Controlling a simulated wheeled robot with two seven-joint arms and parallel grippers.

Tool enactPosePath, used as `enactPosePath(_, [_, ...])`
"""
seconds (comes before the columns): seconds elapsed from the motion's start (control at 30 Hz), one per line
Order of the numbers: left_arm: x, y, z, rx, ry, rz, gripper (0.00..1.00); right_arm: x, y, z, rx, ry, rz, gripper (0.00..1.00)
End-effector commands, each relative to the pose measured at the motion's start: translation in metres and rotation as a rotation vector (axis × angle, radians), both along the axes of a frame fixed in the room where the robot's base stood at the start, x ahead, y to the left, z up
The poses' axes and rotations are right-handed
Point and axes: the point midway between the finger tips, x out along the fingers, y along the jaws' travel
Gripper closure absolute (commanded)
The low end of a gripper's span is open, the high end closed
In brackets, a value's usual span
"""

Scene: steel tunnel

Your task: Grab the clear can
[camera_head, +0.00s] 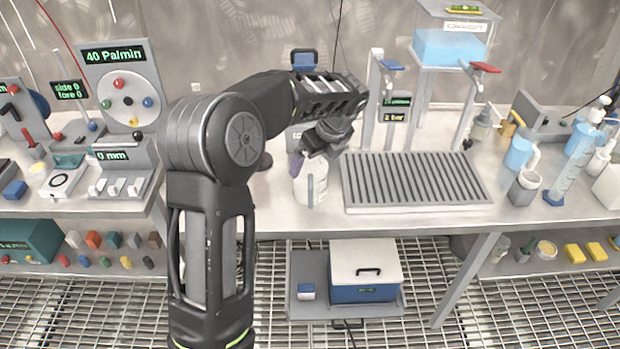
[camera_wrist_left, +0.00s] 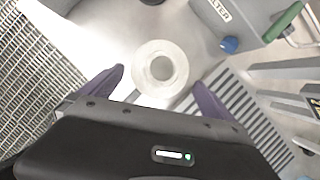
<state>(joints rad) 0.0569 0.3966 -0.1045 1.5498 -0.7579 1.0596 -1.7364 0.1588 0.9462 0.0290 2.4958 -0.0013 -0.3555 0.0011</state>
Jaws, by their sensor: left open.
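The clear can (camera_head: 310,188), pale and whitish with a grey mark on its side, stands upright on the bench near its front edge, left of the slatted grey rack. In the left wrist view, the can (camera_wrist_left: 161,69) is seen from above as a round ring with a darker centre. My left gripper (camera_wrist_left: 160,82) is open, with one purple finger on each side of the can. In the head view my left gripper (camera_head: 304,164) is over and behind the can's top and partly hides it. Whether the fingers touch the can cannot be told. My right gripper is not in view.
The slatted rack (camera_head: 417,180) lies close right of the can. A filter housing (camera_wrist_left: 225,15) with a blue knob stands nearby. A blue tank (camera_head: 448,47) on a stand rises behind the rack. A white-lidded box (camera_head: 365,262) sits below the bench.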

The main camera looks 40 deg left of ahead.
Motion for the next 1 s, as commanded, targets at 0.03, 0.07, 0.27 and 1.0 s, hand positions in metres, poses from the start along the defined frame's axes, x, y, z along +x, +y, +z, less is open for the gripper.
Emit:
enactPosePath(0.03, [0.000,0.002,-0.006,0.000,0.004,0.002,0.00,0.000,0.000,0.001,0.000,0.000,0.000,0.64])
enactPosePath(0.07, [0.000,0.004,-0.009,0.000,0.004,0.002,0.00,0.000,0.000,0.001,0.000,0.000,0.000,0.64])
enactPosePath(0.27, [0.001,0.006,-0.014,-0.001,0.001,0.001,0.00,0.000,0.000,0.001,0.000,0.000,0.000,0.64])
enactPosePath(1.0, [0.007,0.024,-0.062,0.000,0.001,0.000,0.00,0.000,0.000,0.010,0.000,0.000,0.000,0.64])
